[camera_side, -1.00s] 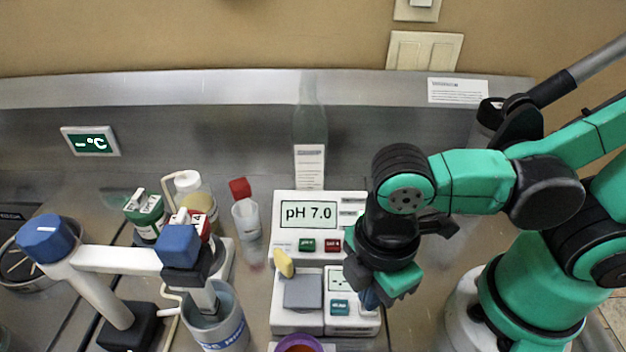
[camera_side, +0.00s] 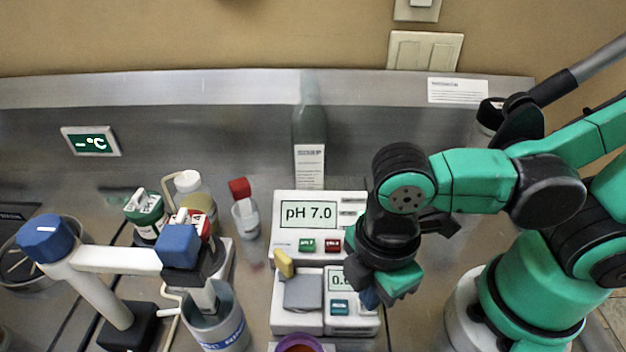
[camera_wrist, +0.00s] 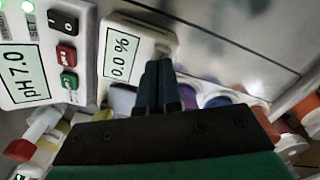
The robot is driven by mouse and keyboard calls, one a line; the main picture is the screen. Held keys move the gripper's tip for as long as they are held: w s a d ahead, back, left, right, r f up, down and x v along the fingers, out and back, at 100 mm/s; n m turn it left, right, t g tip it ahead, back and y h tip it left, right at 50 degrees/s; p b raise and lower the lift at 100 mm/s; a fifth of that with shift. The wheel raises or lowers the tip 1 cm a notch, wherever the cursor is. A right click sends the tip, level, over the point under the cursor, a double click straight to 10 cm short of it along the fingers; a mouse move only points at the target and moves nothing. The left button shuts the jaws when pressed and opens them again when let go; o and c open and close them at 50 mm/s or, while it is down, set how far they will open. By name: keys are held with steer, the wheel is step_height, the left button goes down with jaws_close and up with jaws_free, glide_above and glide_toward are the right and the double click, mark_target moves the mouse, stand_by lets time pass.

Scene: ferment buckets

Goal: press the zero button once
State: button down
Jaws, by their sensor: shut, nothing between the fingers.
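A small white meter (camera_side: 352,324) stands in front of the pH meter in the side view. Its display reads 0.0 % in the wrist view (camera_wrist: 121,58). A teal button (camera_side: 340,307) with a label too small to read is on its face. I cannot tell which button is zero, as my gripper hides the meter's right part. My gripper (camera_side: 370,298) is shut and empty, pointing down over that right part. In the wrist view its fingertips (camera_wrist: 160,66) are together at the meter's end; whether they touch it is unclear.
The pH meter (camera_side: 283,235) reads pH 7.0 and has a green button (camera_side: 307,245) and a red button (camera_side: 332,245). A grey pad (camera_side: 303,294), a yellow piece (camera_side: 284,263) and a purple-rimmed cup (camera_side: 300,343) are close by. A probe arm (camera_side: 118,259) stands left.

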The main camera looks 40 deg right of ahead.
steer(key=shift+r, duration=2.3)
steer(key=w+d+r+m+t, duration=0.2)
steer(key=w+d+m+t, duration=0.4)
steer(key=w+d+m, duration=0.5)
steer(key=m, duration=0.2)
steer(key=shift+w+r+m+t, duration=0.2)
steer(key=shift+w+m+t, duration=0.1)
steer(key=shift+m, duration=0.1)
